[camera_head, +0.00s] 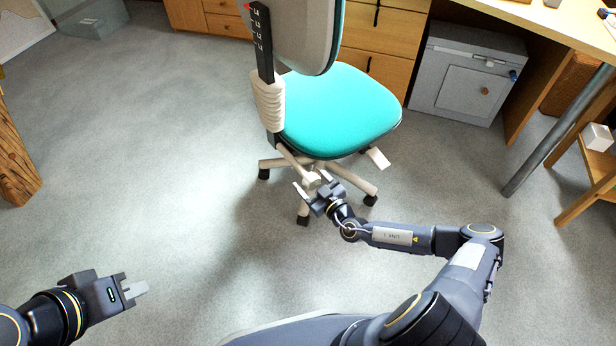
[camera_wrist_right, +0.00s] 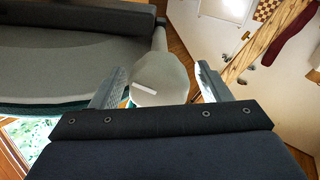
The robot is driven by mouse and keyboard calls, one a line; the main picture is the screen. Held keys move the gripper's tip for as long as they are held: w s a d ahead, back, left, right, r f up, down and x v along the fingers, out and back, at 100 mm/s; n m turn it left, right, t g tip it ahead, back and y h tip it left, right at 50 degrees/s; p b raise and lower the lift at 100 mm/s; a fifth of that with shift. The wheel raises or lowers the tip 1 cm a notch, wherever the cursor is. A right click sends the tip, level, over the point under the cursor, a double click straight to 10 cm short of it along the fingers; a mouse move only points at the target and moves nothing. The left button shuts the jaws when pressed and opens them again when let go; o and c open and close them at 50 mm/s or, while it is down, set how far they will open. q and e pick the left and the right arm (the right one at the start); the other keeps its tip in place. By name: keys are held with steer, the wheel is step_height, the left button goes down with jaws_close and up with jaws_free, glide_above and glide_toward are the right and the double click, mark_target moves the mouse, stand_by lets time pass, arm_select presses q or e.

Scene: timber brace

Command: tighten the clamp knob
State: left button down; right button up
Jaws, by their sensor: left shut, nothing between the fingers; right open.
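The clamp knob (camera_wrist_right: 158,84) appears in the right wrist view as a rounded beige knob with a pale bar mark on its face. It belongs to the office chair, whose turquoise seat (camera_head: 340,110) shows in the head view. My right gripper (camera_head: 312,187) is open low behind the chair. In the right wrist view its two fingers (camera_wrist_right: 161,76) stand on either side of the knob; I cannot tell whether they touch it. In the head view the knob is small and partly hidden by the gripper. My left gripper (camera_head: 137,290) is shut and empty, over bare floor.
The chair's beige legs and casters (camera_head: 303,220) spread around my right gripper. A grey cabinet (camera_head: 468,75) stands under the desk (camera_head: 560,25) at the back right, beside wooden drawers (camera_head: 375,65). A timber post (camera_head: 15,160) stands at the left. The carpet between is clear.

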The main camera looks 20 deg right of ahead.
steer(key=p+v, duration=0.1)
steer(key=v, duration=0.5)
steer(key=shift+s, duration=0.1)
steer(key=shift+r, duration=0.15)
